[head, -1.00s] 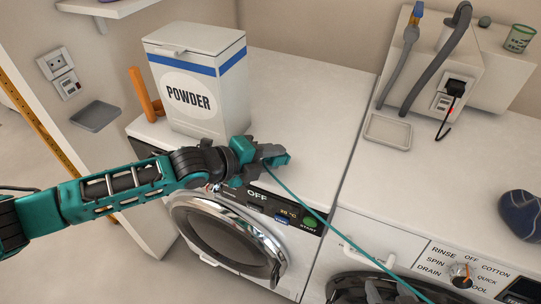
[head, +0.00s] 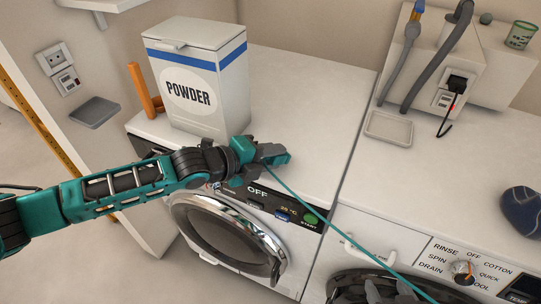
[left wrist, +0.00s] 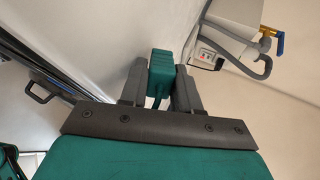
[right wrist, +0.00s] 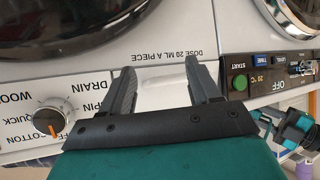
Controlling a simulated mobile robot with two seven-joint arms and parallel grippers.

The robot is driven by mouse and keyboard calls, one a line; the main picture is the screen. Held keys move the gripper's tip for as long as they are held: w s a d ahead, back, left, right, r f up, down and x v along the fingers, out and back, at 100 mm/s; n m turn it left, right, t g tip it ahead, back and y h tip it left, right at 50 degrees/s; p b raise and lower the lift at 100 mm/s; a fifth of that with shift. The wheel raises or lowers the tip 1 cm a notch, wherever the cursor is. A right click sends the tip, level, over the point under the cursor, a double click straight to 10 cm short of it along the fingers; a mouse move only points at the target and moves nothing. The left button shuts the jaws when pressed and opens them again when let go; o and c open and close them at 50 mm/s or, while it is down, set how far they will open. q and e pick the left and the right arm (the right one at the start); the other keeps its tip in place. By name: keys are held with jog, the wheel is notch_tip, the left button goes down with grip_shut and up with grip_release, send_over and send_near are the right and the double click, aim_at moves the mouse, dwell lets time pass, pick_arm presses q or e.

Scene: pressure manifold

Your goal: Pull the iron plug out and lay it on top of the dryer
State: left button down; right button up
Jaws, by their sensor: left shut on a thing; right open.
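My left gripper (head: 262,153) is shut on the teal plug (head: 276,156), near the front edge of the left machine, which looks like the dryer (head: 300,120). In the left wrist view the plug (left wrist: 161,76) sits between the two dark fingers. A teal cord (head: 330,229) runs from it down to the right. I cannot tell whether the plug touches the white top. My right gripper (right wrist: 162,75) is open and empty in the right wrist view, in front of the right machine's panel and near its drawer.
A white powder box (head: 205,85) stands at the back left of the dryer, with an orange object (head: 145,92) beside it. The washer (head: 440,190) adjoins on the right, with a small tray (head: 388,128) and a dark blue stone-like object (head: 523,210). A black plug (head: 457,84) sits in a socket. Much of the dryer top is clear.

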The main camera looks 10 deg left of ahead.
pick_arm(q)
jog(key=c, duration=1)
grip_release()
jog(key=shift+s+f, duration=0.2)
jog(key=shift+f, duration=0.35)
jog(key=shift+o, duration=1.3)
jog(key=shift+s+a, duration=0.2)
jog(key=shift+a, duration=0.1)
jog(key=r+v, duration=0.1)
jog(key=v, duration=1.1)
jog(key=shift+r, duration=0.25)
jog(key=shift+w, duration=0.15)
jog(key=s+d+f+n+t, duration=0.1)
jog(key=d+f+n+t, duration=0.1)
jog(key=d+f+n, duration=0.6)
jog(key=s+a+f+n+g+y, duration=0.1)
jog(key=s+a+f+n+y, duration=0.5)
jog(key=n, duration=0.9)
notch_tip(320, 180, down, 4)
jog(key=s, duration=0.2)
jog(key=shift+s+a+n+y, duration=0.25)
jog(key=shift+s+n+y, duration=0.05)
jog(key=shift+s, duration=0.1)
